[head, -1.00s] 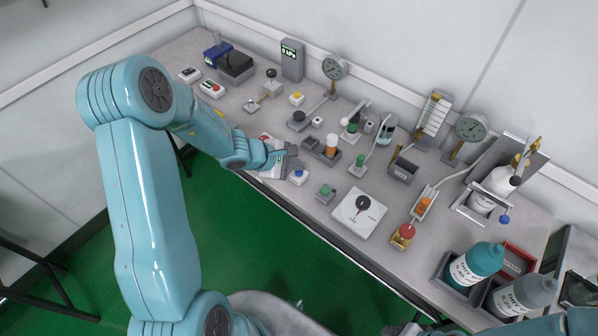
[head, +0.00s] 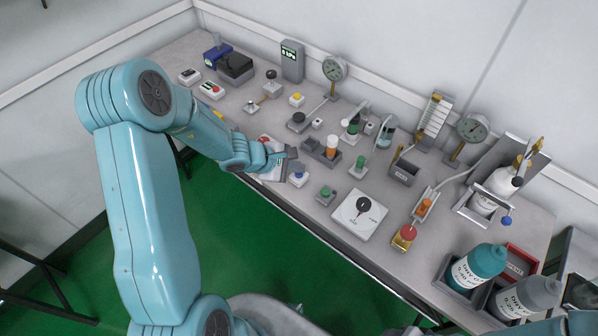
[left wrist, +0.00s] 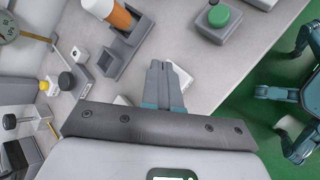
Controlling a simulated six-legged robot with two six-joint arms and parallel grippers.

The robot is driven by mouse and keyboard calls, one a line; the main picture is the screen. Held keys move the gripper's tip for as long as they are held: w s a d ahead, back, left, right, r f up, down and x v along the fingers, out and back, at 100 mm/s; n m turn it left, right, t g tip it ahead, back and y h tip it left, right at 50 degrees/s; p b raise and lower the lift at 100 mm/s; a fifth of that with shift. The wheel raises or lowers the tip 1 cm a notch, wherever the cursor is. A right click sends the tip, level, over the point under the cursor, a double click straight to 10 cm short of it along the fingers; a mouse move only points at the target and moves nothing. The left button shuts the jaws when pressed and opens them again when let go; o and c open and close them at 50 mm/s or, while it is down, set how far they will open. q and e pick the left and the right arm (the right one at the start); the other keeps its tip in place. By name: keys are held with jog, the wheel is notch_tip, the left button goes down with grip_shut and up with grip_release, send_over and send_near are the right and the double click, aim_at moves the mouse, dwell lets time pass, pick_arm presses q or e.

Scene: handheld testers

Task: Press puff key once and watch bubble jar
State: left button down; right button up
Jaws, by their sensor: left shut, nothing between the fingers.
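My left gripper (head: 294,163) is shut and empty, low over the front edge of the bench. It is close beside a white-based block with a blue button (head: 299,175); I cannot tell whether they touch. In the left wrist view the closed fingertips (left wrist: 160,66) point over the bench, with a white block partly hidden behind them. No label marks the puff key readably. A green button (head: 326,192) and another green-topped key (head: 359,162) stand to the right. A clear jar (head: 386,131) with a tube stands behind; it may be the bubble jar, but bubbles cannot be made out.
A white dial plate (head: 345,222) and a red knob (head: 407,233) lie right along the front. Two bottles (head: 478,266) in trays fill the right end. Gauges (head: 334,69) line the wall.

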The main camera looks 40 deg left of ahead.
aim_at(296, 175)
pick_arm(q)
jog(key=shift+f+b, duration=0.25)
jog(key=shift+b, duration=0.05)
jog(key=shift+r, duration=0.1)
dwell(0.4)
jog(key=shift+r+p, duration=0.55)
jog(key=shift+r, duration=0.25)
jog(key=shift+r+p, duration=1.8)
jog(key=shift+r, duration=0.8)
jog(key=shift+f, duration=0.1)
